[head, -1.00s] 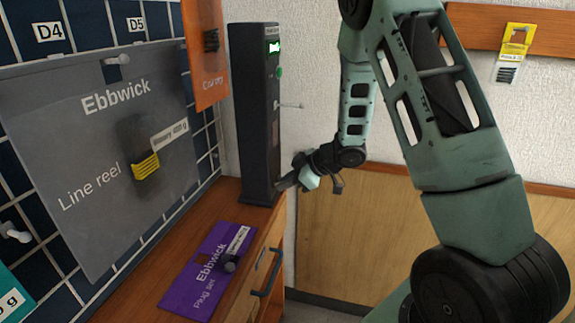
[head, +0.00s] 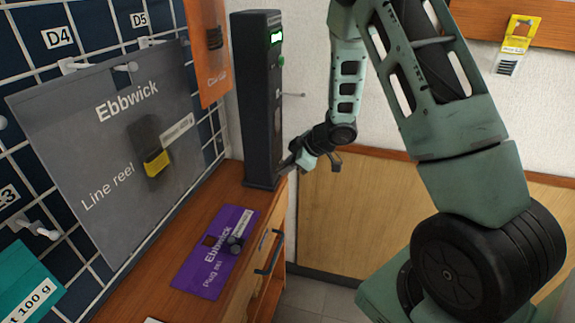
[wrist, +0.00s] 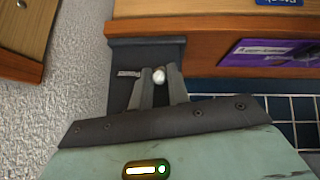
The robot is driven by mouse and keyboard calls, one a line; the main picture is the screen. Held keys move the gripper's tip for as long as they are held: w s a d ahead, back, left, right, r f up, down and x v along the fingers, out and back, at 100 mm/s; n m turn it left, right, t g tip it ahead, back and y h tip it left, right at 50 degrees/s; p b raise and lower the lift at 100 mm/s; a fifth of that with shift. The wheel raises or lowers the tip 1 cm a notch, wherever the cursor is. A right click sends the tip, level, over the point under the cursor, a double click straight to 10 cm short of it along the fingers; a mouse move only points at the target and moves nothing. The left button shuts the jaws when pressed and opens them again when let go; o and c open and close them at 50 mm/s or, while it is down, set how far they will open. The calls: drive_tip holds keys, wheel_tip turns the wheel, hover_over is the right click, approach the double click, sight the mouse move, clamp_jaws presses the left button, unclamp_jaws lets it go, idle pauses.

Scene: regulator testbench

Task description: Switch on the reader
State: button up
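The reader (head: 258,110) is a tall dark post standing upright at the far end of the wooden bench. Its small display (head: 277,37) near the top glows white and green, with a green round spot (head: 281,60) below it. A thin pale rod (head: 292,94) sticks out of its right side. My gripper (head: 315,162) is low beside the reader's right side, below the rod. In the wrist view my gripper (wrist: 159,82) has its two fingers apart, with a pale round knob (wrist: 159,75) showing between them. I cannot tell whether they touch it.
A purple Ebbwick pack (head: 216,250) lies on the bench (head: 190,210) in front of the reader. A grey Line reel card (head: 105,145) hangs on the tiled grid at left. An orange card (head: 207,50) hangs beside the reader. A drawer handle (head: 268,252) sticks out of the bench front.

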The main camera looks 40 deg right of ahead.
drive_tip(key=shift+o, duration=1.1)
drive_tip(key=p+v, duration=0.3)
drive_tip(key=v, duration=1.4)
drive_tip(key=shift+s+p, duration=0.2)
drive_tip(key=shift+p, duration=0.15)
drive_tip(key=shift+r, duration=0.1)
